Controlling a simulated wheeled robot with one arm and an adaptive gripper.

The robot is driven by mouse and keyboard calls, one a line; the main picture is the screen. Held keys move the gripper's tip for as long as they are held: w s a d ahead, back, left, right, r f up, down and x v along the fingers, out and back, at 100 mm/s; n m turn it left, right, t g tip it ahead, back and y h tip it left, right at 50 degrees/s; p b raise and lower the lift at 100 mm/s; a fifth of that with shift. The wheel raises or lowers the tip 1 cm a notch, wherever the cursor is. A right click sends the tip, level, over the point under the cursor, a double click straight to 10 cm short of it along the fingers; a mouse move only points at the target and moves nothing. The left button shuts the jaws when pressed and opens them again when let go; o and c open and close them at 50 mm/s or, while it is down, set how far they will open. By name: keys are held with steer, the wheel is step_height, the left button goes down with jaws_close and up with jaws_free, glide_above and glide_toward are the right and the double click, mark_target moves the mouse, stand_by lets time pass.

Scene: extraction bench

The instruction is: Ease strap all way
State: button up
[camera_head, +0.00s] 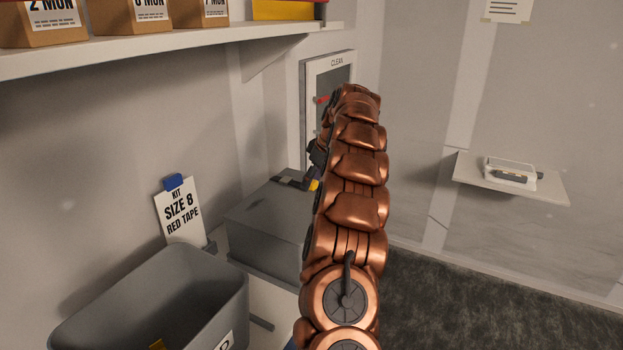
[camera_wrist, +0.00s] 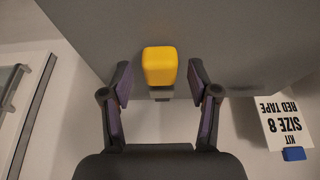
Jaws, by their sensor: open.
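A grey box (camera_head: 270,225) stands on the bench left of my arm. A dark bar or strap (camera_head: 290,181) lies along its top back edge, with a yellow end piece (camera_head: 314,185) at its right. In the wrist view the yellow piece (camera_wrist: 159,66) is a rounded block against the grey surface. My gripper (camera_wrist: 160,80) is open, one finger on each side of the yellow block, with gaps on both sides. Nothing is held. My copper arm hides much of the gripper in the head view. I cannot tell how the strap is fastened.
A grey bin (camera_head: 150,300) stands at the front left, beside a kit card (camera_head: 180,210) reading size 8, red tape. A shelf with cartons (camera_head: 150,15) hangs above. A framed "CLEAN" panel (camera_head: 336,62) is behind my arm. A small wall shelf (camera_head: 470,178) holds an item at right.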

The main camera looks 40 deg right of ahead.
steer(key=shift+f, duration=0.2)
steer(key=shift+c, duration=0.2)
jaws_close()
stand_by(0.4)
